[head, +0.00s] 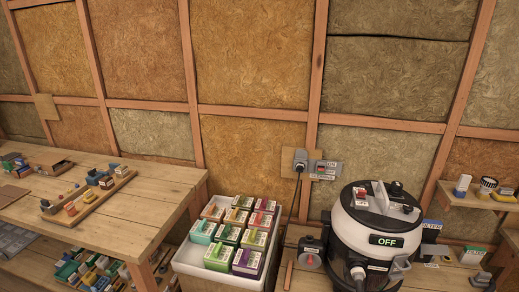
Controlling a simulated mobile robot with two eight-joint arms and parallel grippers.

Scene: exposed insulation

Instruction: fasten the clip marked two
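A black-and-white canister vacuum (348,232) stands on a wooden bench at the right. Its front display (386,241) reads OFF. A grey clip-like latch (399,268) sits low on its right front side and appears to stick out from the body. I cannot read a number on it, so I cannot tell which clip is marked two. A dark fitting with a round grey-and-red face (310,258) is at the vacuum's left side. The far side of the vacuum is hidden. Neither of my grippers is in view.
A white crate (183,263) of colourful boxes stands left of the vacuum. A wall socket (301,158) with a plugged-in cord hangs above, beside a grey switch box (326,170). A wooden workbench (150,190) with small parts is at left. Filter boxes (430,253) stand at right.

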